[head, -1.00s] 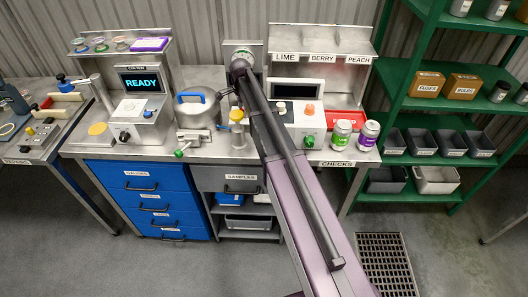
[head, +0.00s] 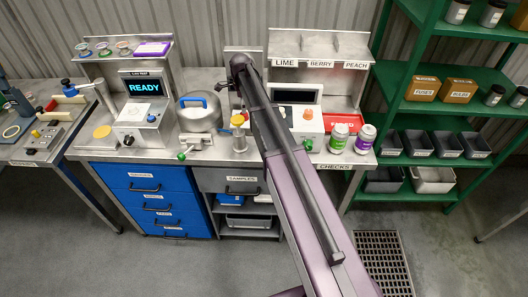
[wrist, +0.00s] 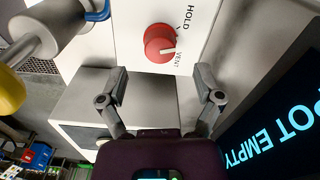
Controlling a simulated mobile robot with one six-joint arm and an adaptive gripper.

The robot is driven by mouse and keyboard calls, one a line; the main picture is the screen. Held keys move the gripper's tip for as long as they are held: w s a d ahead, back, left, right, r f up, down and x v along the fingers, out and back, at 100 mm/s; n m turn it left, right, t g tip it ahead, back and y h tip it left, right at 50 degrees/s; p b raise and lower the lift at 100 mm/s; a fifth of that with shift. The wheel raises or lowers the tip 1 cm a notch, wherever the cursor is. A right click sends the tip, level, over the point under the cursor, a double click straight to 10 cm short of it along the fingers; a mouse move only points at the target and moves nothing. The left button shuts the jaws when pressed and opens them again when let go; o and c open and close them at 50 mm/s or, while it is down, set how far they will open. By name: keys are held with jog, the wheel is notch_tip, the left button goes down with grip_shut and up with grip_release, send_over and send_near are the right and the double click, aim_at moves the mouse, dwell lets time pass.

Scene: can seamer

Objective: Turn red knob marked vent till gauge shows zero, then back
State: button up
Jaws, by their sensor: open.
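The red knob (wrist: 160,43) shows in the wrist view on a pale panel, with HOLD and VENT printed beside it. In the head view my own arm covers most of the wall panel (head: 233,52), and the knob cannot be made out. No gauge face is readable in either view.
A dark screen (wrist: 258,140) reading POT EMPTY lies close to the right finger in the wrist view. In the head view a steel pot (head: 199,115) with a blue handle, a yellow-topped post (head: 238,121) and two jars (head: 339,137) stand on the bench.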

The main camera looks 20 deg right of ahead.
jog(key=shift+r+p, duration=4.35)
jog(key=shift+r, duration=0.35)
jog(key=s+n, duration=1.3)
jog(key=s, duration=0.6)
jog(key=s+f+n+b, duration=0.6)
jog(key=s+f+b, duration=0.2)
jog(key=s, duration=0.2)
jog(key=shift+s+d, duration=0.15)
jog(key=shift+s, duration=0.1)
